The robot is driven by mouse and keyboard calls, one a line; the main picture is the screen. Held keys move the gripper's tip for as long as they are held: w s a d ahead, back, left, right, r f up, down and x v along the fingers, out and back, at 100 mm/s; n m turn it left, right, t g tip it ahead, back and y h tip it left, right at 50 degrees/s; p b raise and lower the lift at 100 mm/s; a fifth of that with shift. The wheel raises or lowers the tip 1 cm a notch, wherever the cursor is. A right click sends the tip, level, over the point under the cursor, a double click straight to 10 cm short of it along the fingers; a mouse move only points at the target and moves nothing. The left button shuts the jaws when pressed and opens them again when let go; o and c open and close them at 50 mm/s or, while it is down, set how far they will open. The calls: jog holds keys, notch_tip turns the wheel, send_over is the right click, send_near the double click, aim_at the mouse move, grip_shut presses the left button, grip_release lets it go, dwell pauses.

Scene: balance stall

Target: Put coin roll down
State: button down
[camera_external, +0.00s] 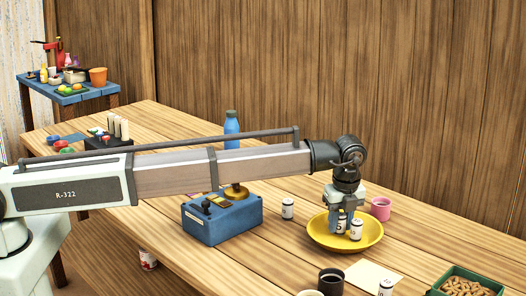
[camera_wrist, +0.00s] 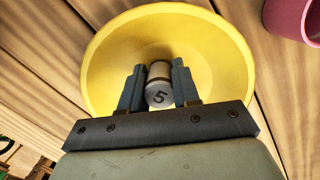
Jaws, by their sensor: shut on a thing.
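My gripper (camera_external: 346,226) is low over the yellow dish (camera_external: 315,236), pointing down. In the wrist view, its fingers (camera_wrist: 159,92) are shut on a white coin roll (camera_wrist: 160,93) with a brown band and a "5" on its end. The yellow dish (camera_wrist: 104,62) is behind the roll. In the external view, two white cylinders show at the fingers, the clearer one (camera_external: 356,231) on the right. I cannot tell whether the held roll touches the dish.
A similar white roll (camera_external: 287,208) stands left of the dish, beside a blue scale box (camera_external: 222,218). A pink cup (camera_external: 381,208) is close to the dish's right. A dark cup (camera_external: 331,282), paper (camera_external: 373,274) and green tray (camera_external: 446,279) are at the front.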

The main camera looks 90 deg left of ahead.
aim_at(343, 217)
jog(key=c, duration=0.8)
grip_release()
jog(key=shift+f, duration=0.1)
jog(key=r, duration=0.4)
jog(key=d+r, duration=0.1)
jog(key=r, duration=0.7)
jog(key=shift+w+d+r, duration=0.15)
jog(key=shift+w+d, duration=0.05)
jog(key=shift+w, duration=0.05)
jog(key=shift+o, duration=0.3)
